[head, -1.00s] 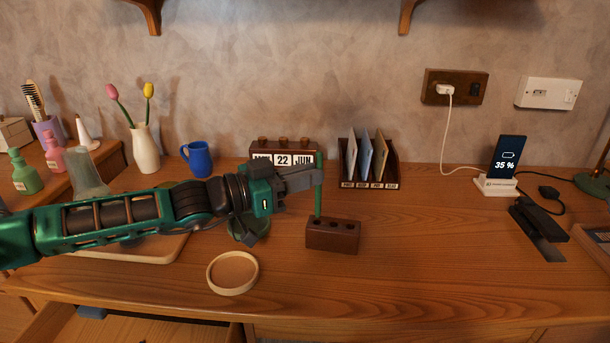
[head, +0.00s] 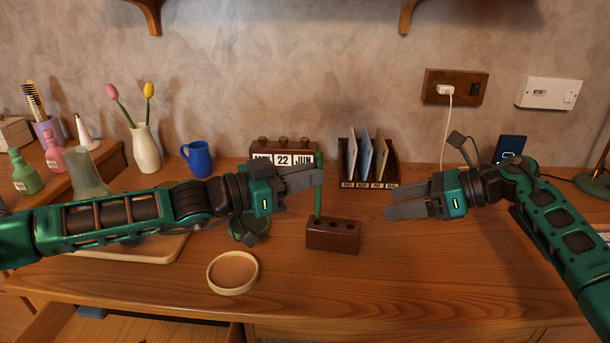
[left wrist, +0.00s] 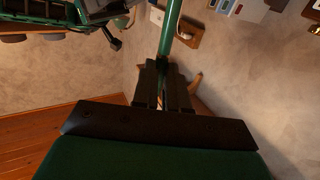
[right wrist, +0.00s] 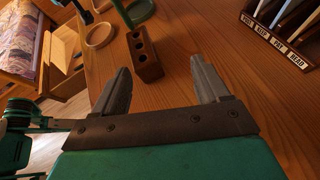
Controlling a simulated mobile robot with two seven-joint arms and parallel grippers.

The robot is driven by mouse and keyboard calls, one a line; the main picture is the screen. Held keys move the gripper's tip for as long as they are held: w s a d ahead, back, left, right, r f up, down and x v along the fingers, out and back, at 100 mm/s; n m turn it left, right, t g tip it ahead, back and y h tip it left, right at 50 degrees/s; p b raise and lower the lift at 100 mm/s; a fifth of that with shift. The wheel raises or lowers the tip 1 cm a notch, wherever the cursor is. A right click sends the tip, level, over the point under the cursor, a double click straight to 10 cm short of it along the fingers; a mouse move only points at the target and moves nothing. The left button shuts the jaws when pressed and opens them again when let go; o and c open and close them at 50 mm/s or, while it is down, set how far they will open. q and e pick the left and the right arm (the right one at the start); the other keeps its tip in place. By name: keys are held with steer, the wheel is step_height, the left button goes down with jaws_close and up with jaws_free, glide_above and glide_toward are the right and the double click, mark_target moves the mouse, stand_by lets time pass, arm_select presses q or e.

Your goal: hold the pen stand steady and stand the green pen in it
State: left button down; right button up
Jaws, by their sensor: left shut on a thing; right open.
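The green pen (head: 318,203) is upright in my left gripper (head: 319,178), which is shut on its upper part. The pen also shows between the fingers in the left wrist view (left wrist: 171,32). Its lower end is at the left hole of the brown pen stand (head: 333,238); I cannot tell whether it is inside. The stand, a dark block with a row of holes, sits on the desk. My right gripper (head: 399,202) is open and empty, right of the stand and apart from it. In the right wrist view the stand (right wrist: 148,66) lies ahead, beyond the fingertips.
A round wooden tray (head: 232,289) lies front left of the stand. A calendar block (head: 284,146) and a letter rack (head: 391,172) stand behind. A blue mug (head: 197,159) and a vase (head: 145,150) are at back left. The desk front right of the stand is clear.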

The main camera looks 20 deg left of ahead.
mark_target(357, 229)
steer(key=s+a+f+n, duration=0.1)
steer(key=s+a+f+n+g+h, duration=0.1)
steer(key=n, duration=0.1)
steer(key=shift+s+g+h, duration=0.3)
steer(key=shift+x, duration=4.9)
steer(key=shift+f, duration=0.1)
steer(key=shift+c, duration=0.3)
steer(key=shift+d, duration=0.1)
steer(key=c, duration=0.9)
